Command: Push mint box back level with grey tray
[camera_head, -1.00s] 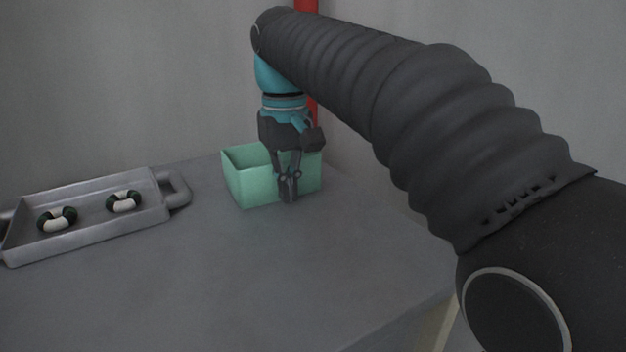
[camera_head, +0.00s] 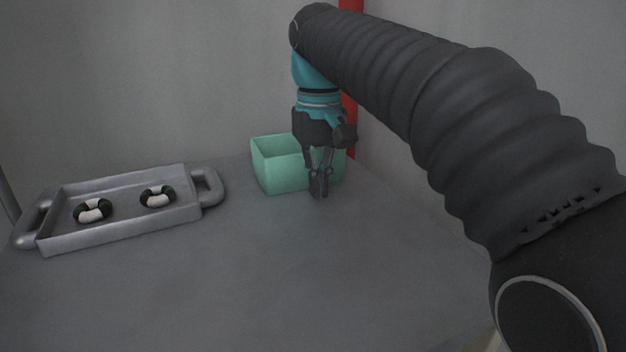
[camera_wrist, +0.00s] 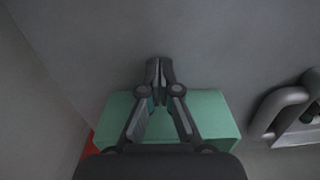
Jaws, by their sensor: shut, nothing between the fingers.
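The mint box (camera_head: 281,174) is an open-topped, pale green box standing upright near the back wall, right of the grey tray (camera_head: 120,235). Its front lower edge looks roughly in line with the tray's front edge in the head view. My gripper (camera_head: 319,188) points down, shut and empty, in front of the box's near face, right of its middle. The fingers hide part of that face. In the wrist view the fingertips (camera_wrist: 160,68) lie past the near rim of the box (camera_wrist: 215,112); whether they touch it I cannot tell. The tray's handle (camera_wrist: 280,105) shows at the right.
A red vertical pipe (camera_head: 349,110) stands behind the box at the wall (camera_head: 150,80). The grey tabletop (camera_head: 250,265) in front is clear.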

